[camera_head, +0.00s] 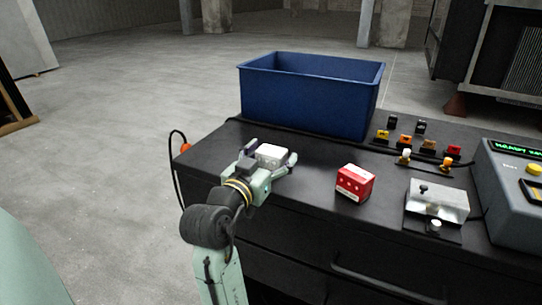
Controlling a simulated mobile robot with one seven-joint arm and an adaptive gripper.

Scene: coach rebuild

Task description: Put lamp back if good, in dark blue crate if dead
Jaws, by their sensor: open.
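The dark blue crate (310,105) stands upright at the back of the black cabinet top; its floor is hidden. My gripper (268,157) is open, low over the left part of the cabinet top, with a small white block (272,153) between or just beyond its fingers. I cannot tell whether the fingers touch it. A red block (354,184) with pale spots sits apart to the right. I cannot tell for sure which piece is the lamp. Small pieces with pale tops (404,157) stand right of the crate.
Several small coloured pieces (405,140) stand in rows at the back right. A silver box with knobs (438,200) sits at the front right, beside a grey tester (515,195) with a green display. A black cable with an orange end (184,148) loops at the left edge.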

